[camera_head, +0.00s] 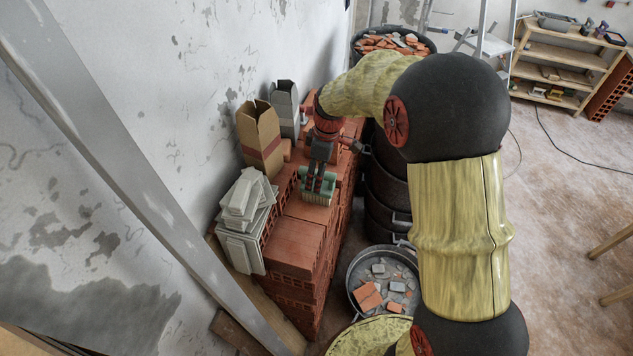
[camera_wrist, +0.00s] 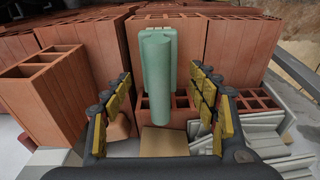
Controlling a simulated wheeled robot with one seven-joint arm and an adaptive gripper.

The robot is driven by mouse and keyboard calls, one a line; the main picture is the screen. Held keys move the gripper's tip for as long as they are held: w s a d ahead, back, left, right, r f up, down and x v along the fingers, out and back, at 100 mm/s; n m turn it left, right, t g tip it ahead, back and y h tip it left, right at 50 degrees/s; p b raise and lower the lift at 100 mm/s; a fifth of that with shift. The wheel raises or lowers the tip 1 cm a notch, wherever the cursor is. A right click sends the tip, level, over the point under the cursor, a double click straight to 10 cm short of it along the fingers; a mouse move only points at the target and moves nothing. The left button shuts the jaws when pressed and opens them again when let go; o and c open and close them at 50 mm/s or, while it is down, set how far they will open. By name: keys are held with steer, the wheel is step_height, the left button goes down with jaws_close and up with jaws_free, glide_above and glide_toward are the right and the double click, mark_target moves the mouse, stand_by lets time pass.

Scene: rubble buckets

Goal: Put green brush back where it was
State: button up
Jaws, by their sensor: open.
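The green brush (camera_head: 317,199) rests on top of the stacked red bricks (camera_head: 295,241), near the front part of the stack. In the wrist view the green brush (camera_wrist: 157,78) lies lengthwise on a brick, its near end reaching between my fingers. My gripper (camera_head: 318,180) points down at the brush from above. In the wrist view my gripper (camera_wrist: 163,97) is open, with yellow finger pads on both sides of the brush. Gaps show between the pads and the brush. The fingers partly cover the brush in the head view.
A cardboard box (camera_head: 259,137) and a grey box (camera_head: 286,108) stand behind on the stack, by the wall. Pale grey tiles (camera_head: 243,207) are piled at left. A rubble bucket (camera_head: 355,295) stands on the floor at right. Black buckets (camera_head: 385,190) stand close beside the stack.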

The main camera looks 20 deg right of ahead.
steer(key=r, duration=0.7)
steer(key=shift+s+d+r, duration=0.3)
steer(key=shift+s+d, duration=0.05)
steer(key=s+a+r+m+t, duration=0.1)
steer(key=s+r+m+t, duration=0.1)
steer(key=s+r+m, duration=0.5)
steer(key=s+r+t, duration=0.1)
steer(key=s+r, duration=0.5)
steer(key=s, duration=0.5)
steer(key=s+m+t+h, duration=0.1)
steer(key=s+m, duration=0.3)
steer(key=s, duration=0.5)
steer(key=shift+s+f+t, duration=0.25)
steer(key=shift+s+t, duration=0.1)
steer(key=shift+t, duration=0.05)
steer(key=shift+d+f, duration=0.1)
steer(key=shift+f, duration=0.05)
step_height(320, 180, down, 18)
steer(key=b, duration=1.8)
